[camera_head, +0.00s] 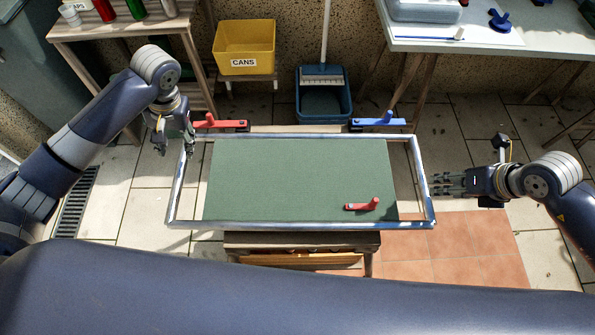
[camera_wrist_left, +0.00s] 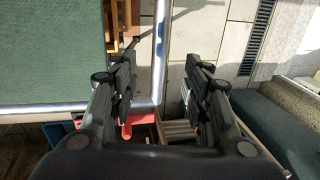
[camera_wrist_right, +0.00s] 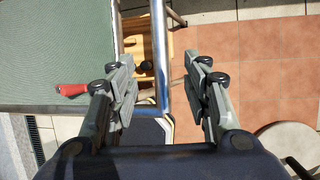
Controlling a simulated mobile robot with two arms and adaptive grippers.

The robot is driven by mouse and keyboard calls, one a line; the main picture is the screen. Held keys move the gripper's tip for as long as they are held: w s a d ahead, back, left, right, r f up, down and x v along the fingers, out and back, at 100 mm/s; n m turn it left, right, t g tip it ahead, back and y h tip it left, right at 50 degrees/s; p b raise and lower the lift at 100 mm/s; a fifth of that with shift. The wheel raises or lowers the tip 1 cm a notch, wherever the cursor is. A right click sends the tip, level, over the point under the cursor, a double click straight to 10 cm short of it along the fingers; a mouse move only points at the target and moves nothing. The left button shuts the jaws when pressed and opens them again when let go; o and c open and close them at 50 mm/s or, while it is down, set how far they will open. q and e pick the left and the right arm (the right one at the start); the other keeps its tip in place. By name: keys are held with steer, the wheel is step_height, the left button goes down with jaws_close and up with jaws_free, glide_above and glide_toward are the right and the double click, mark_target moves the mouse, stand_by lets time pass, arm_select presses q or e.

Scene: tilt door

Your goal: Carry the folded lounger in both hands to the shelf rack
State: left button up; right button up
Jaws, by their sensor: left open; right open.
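The folded lounger (camera_head: 290,175) is a green panel in a bright metal tube frame, lying flat over a low wooden stand (camera_head: 300,241). My left gripper (camera_head: 175,140) is open at the frame's far left corner. In the left wrist view the frame tube (camera_wrist_left: 158,50) shows between its fingers. My right gripper (camera_head: 442,184) is open beside the frame's right side. In the right wrist view the tube (camera_wrist_right: 160,60) shows between its fingers. How deep either tube sits between the fingers I cannot tell. I cannot identify the shelf rack for sure.
A red-handled piece (camera_head: 362,206) lies on the panel; another red one (camera_head: 220,124) and a blue one (camera_head: 378,122) are at its far edge. Behind stand a yellow CANS bin (camera_head: 245,48), a blue dustpan (camera_head: 323,95) and a wooden shelf (camera_head: 120,25). Tiled floor is open at right.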

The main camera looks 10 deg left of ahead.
mark_target(181, 163)
arm_select(q)
steer(key=f, duration=0.3)
steer(key=a+f, duration=0.1)
steer(key=f, duration=0.3)
steer(key=a+f, duration=0.1)
steer(key=f, duration=0.2)
steer(key=shift+s+f, duration=0.25)
arm_select(e)
steer(key=x, duration=1)
steer(key=shift+f, duration=0.35)
arm_select(q)
jaws_close()
arm_select(e)
jaws_close()
arm_select(q)
steer(key=shift+w+r, duration=0.15)
steer(key=shift+r, duration=0.1)
arm_select(e)
steer(key=shift+w+r, duration=0.15)
steer(key=shift+r, duration=0.1)
